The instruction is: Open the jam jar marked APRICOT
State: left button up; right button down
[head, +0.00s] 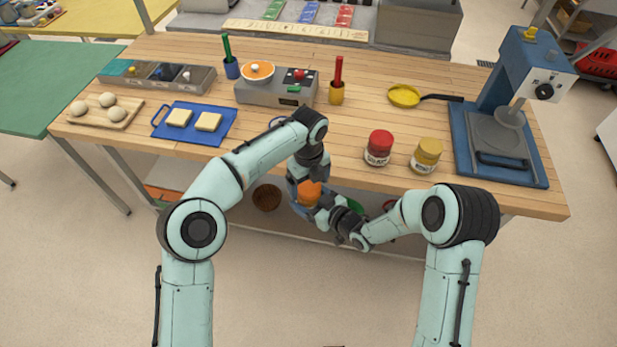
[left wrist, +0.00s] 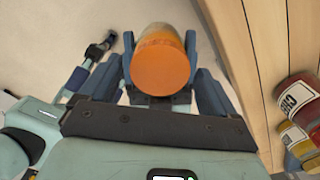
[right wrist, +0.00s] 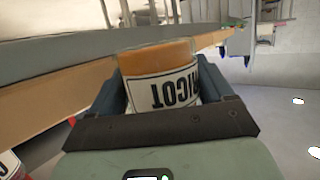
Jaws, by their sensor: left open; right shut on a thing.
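The APRICOT jar (right wrist: 165,92) has an orange lid (left wrist: 160,68) and a white label, of which the right wrist view shows the last letters upside down. My right gripper (right wrist: 160,80) is shut on the jar's body, holding it off the table at the front edge. The lid is on the jar. My left gripper (left wrist: 160,48) is open above, its fingers on either side of the lid; whether they touch it I cannot tell. In the head view the jar (head: 309,193) is partly hidden by both grippers.
A red-lidded jar (head: 379,148) and a yellow-lidded jar (head: 427,155) stand on the wooden table (head: 335,140) to the right. A blue press (head: 500,130) is further right. A blue board (head: 195,124) with pale slabs lies left. A shelf runs below the table.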

pick_arm(q)
jog(key=c, duration=1.1)
jog(key=n, duration=0.6)
jog(key=shift+r+n, duration=0.1)
jog(key=shift+n, duration=0.2)
jog(key=n, duration=0.5)
jog(key=shift+n, duration=0.3)
jog(key=o, duration=1.2)
jog(key=shift+c, duration=0.2)
